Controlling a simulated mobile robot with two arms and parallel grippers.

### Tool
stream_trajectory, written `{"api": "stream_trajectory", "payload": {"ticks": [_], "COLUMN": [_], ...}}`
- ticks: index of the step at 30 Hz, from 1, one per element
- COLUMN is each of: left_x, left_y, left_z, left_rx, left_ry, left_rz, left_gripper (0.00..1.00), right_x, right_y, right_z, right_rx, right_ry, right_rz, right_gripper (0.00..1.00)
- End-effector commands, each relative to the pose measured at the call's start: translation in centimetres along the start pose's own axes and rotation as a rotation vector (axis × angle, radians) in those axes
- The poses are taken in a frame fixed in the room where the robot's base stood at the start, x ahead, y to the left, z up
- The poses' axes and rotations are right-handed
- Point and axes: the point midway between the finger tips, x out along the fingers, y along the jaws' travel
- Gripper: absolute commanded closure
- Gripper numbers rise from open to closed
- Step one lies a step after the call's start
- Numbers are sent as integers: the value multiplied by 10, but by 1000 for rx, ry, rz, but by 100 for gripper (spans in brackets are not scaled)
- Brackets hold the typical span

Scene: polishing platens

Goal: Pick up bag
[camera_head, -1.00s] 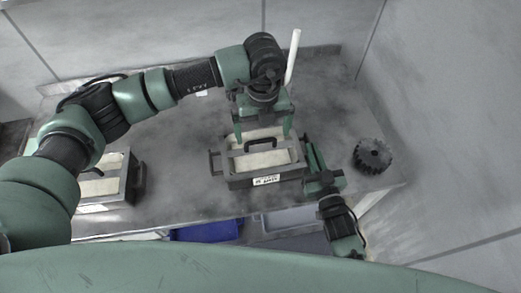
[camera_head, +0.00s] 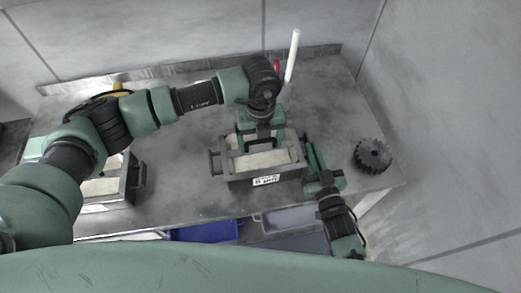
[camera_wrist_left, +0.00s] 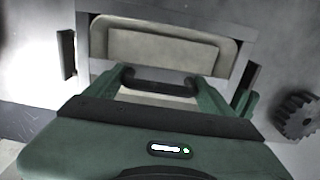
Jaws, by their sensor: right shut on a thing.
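No thing is plainly a bag. A grey metal box (camera_head: 265,177) with a pale pad inside (camera_head: 262,160) and a white label stands on the bench. A black handle (camera_wrist_left: 158,82) spans the middle of the box in the left wrist view. My left gripper (camera_head: 262,139) is over the box, its fingers apart. In the left wrist view the fingers of that gripper (camera_wrist_left: 160,85) stand at either end of the handle. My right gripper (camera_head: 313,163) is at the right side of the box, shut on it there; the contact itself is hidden.
A second box (camera_head: 130,180) with a pale pad stands at the left, partly behind my left arm. A dark gear (camera_head: 372,156) lies at the right. A white rod (camera_head: 292,56) stands at the back. Blue (camera_head: 205,232) and grey bins (camera_head: 290,218) sit below the front edge.

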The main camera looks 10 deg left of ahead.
Motion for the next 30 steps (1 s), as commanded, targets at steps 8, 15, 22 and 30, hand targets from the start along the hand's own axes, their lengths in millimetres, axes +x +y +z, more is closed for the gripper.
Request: {"api": "stream_trajectory", "payload": {"ticks": [8,15,22,30], "left_x": [-6,-47,-88,-102], "left_y": [0,-1,-1,0], "left_z": [1,1,1,0], "left_rx": [0,1,0,1], "left_ry": [-1,-4,-2,0], "left_rz": [-2,-4,-3,-1], "left_gripper": [65,65,65,65], "right_x": [0,0,0,0], "right_y": [0,0,0,0], "right_z": [0,0,0,0], "right_rx": [0,0,0,0], "right_ry": [0,-1,-1,-1], "right_rz": [0,0,0,1], "right_gripper": [100,100,100,100]}}
